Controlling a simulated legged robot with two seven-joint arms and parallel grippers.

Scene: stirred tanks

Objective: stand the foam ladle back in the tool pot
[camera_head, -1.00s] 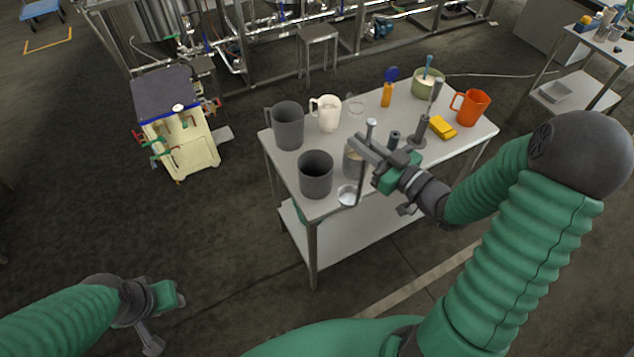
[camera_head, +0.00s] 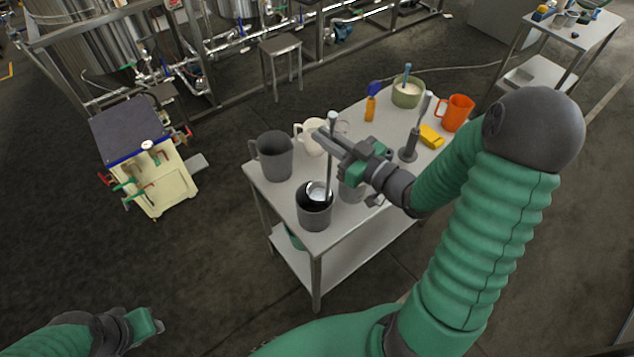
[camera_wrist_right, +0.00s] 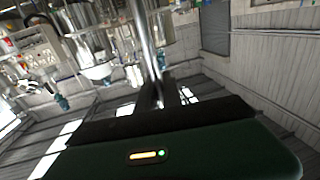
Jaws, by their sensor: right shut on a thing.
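The foam ladle, with a long metal handle (camera_head: 329,155) and a pale round bowl (camera_head: 317,190), hangs nearly upright in the head view. My right gripper (camera_head: 326,142) is shut on the upper handle; the handle also shows between the fingers in the wrist view (camera_wrist_right: 147,42).
On the steel table (camera_head: 355,225) stand a dark jug (camera_head: 275,160), a white jug (camera_head: 313,138), a green bowl (camera_head: 407,96), an orange jug (camera_head: 457,113), a yellow block (camera_head: 431,136) and a grey upright tool (camera_head: 410,147). A partly hidden clear container (camera_head: 350,192) is beside the pot.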

